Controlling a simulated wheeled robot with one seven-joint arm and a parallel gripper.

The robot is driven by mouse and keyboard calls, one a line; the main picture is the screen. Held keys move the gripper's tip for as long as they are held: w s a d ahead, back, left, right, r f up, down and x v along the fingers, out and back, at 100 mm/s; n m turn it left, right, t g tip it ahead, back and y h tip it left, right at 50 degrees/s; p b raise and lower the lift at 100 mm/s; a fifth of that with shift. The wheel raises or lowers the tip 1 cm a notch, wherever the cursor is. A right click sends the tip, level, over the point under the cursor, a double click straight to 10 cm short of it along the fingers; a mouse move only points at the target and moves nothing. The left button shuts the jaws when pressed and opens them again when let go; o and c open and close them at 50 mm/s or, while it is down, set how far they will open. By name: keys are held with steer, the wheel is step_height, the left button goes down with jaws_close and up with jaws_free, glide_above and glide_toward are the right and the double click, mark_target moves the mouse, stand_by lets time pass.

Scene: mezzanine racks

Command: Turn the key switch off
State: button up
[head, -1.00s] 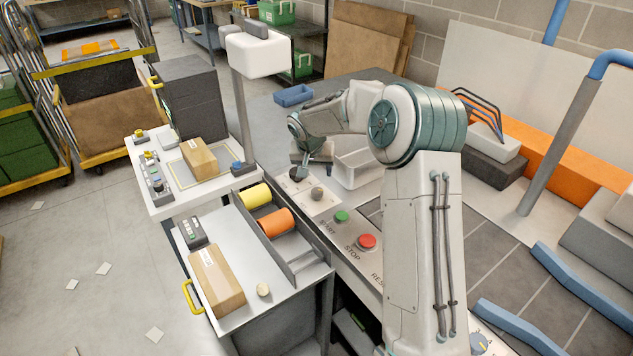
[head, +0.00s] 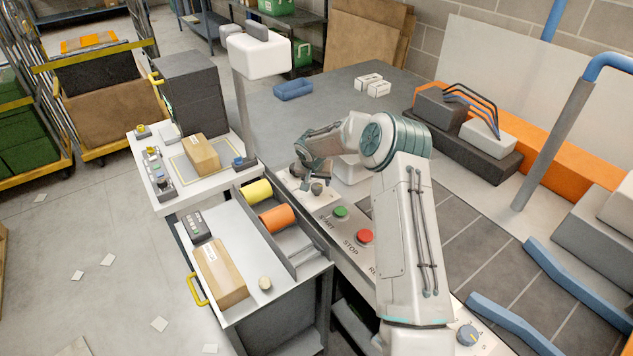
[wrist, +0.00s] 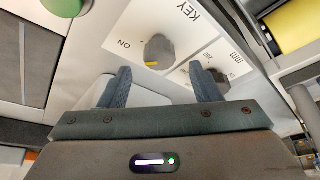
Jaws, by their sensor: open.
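The key switch is a round grey knob (wrist: 160,47) with a yellow mark at its lower left edge, on a white plate (wrist: 112,34) printed KEY and ON. The mark is on the side near ON. In the head view the knob (head: 317,188) stands on the console, left of the green START button. My gripper (wrist: 163,86) is open, its two blue-grey fingers apart and empty. In the wrist view the knob shows beyond the gap between the fingertips; I cannot tell the distance. In the head view my gripper (head: 303,174) is just left of the knob.
A second dark knob (wrist: 219,75) is near the right finger. The green START button (head: 341,211) and red STOP button (head: 365,236) are on the same console. A pale bin (head: 351,169) stands behind. A cart with yellow (head: 257,190) and orange rolls stands left.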

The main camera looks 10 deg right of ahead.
mark_target(317, 186)
steer(key=shift+p+x, duration=0.45)
steer(key=shift+x, duration=1.4)
steer(key=c, duration=1)
